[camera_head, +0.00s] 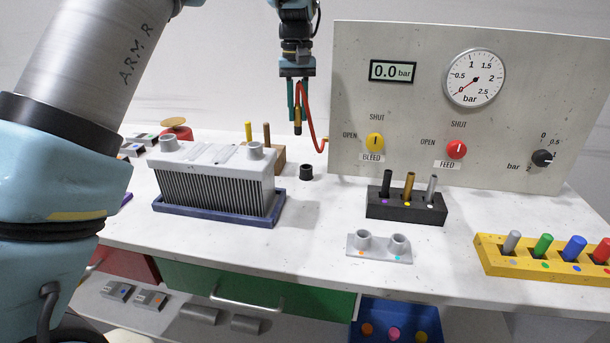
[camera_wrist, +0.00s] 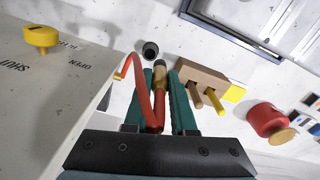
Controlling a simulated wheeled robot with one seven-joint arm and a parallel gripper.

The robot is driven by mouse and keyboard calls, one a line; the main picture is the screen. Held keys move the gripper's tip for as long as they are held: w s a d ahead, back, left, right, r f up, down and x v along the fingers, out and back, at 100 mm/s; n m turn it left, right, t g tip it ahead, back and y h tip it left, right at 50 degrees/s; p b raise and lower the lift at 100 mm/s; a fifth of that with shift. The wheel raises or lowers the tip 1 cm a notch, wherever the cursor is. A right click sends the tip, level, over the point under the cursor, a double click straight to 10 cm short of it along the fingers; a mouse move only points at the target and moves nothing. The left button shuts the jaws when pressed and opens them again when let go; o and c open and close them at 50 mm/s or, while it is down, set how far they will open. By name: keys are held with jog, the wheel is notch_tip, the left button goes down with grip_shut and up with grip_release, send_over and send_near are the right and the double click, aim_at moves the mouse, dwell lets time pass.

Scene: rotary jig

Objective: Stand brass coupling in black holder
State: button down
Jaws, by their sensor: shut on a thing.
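The brass coupling (camera_head: 298,115) hangs upright from my gripper (camera_head: 298,106), with a dark lower tip. My gripper's teal fingers are shut on it, and in the wrist view the coupling (camera_wrist: 160,80) lies between the fingertips (camera_wrist: 160,85). A red hose (camera_head: 311,125) curves down from the grip beside it. A small round black holder (camera_head: 306,172) stands on the white bench below my gripper, apart from the coupling. In the wrist view the black holder (camera_wrist: 150,50) shows just beyond the coupling's tip, with a dark opening.
A wooden block (camera_head: 281,155) with pegs and a finned plate stack (camera_head: 210,181) stand left of the holder. The gauge panel (camera_head: 400,110) rises close on its right. A black block (camera_head: 405,208) with three rods and a grey two-socket piece (camera_head: 380,255) stand nearer the front.

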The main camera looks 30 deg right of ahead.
jog(key=shift+w+d+f+p, duration=0.1)
jog(key=shift+d+f+p, duration=0.35)
jog(key=shift+f, duration=1.7)
jog(key=shift+w+d+f+p, duration=0.1)
jog(key=shift+d+f+p, duration=0.3)
jog(key=shift+f, duration=1.8)
jog(key=shift+w+d+f+p, duration=0.1)
jog(key=shift+d+f+p, duration=0.35)
jog(key=shift+f, duration=1.7)
jog(key=shift+f, duration=0.15)
jog(key=c, duration=0.7)
grip_release()
jog(key=shift+c, duration=0.2)
notch_tip(320, 180, up, 12)
jog(key=b, duration=0.2)
